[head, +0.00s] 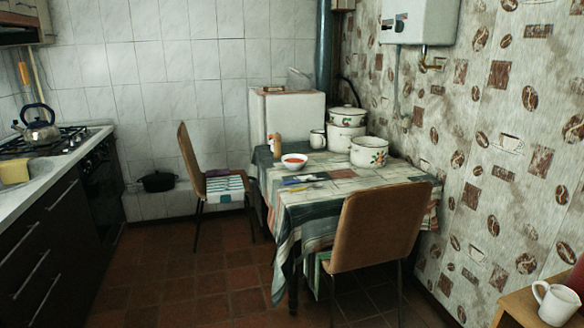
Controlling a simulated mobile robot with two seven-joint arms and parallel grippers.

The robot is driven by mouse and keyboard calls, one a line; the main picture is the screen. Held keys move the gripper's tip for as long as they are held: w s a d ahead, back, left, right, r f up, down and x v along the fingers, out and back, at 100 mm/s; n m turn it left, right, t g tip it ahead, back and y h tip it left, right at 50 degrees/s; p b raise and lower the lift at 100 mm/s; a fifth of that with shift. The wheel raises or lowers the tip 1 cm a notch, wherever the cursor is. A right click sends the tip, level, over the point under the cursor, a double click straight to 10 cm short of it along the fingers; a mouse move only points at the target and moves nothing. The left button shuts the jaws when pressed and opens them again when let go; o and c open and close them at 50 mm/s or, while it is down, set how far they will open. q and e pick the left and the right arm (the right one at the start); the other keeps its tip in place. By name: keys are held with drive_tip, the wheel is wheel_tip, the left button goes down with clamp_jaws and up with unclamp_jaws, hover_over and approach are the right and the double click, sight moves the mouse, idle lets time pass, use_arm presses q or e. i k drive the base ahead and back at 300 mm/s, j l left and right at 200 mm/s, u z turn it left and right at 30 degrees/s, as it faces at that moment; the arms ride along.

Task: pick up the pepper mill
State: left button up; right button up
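A small tan-brown upright object (277,145) stands near the far left edge of the table, behind a bowl. It may be the pepper mill, but it is too small to tell for sure. The table (345,202) has a patchwork cloth in green, grey and cream that hangs over its sides. Neither of my grippers shows in the head view, so nothing is seen near or touching the brown object.
A white bowl (294,161), a white mug (317,139) and enamel pots (369,152) stand on the table. One chair (378,224) blocks the near side; another chair (197,170) stands at the left. The tiled floor (185,280) is open between table and stove counter.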

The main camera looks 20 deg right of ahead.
sight(276, 153)
drive_tip(key=i+l+u, duration=0.1)
drive_tip(key=i+u, duration=0.2)
drive_tip(key=i, duration=0.8)
drive_tip(key=i+u, duration=0.15)
drive_tip(key=i, duration=1.05)
drive_tip(key=i+j+z, duration=0.15)
drive_tip(key=i, duration=1.05)
drive_tip(key=i+z, duration=0.45)
drive_tip(key=i+j+z, duration=0.15)
drive_tip(key=i+z, duration=0.3)
drive_tip(key=i+j+z, duration=0.1)
drive_tip(key=i+z, duration=0.2)
drive_tip(key=z, duration=0.15)
drive_tip(key=i+j+z, duration=0.2)
drive_tip(key=z, duration=0.25)
drive_tip(key=i+j, duration=0.05)
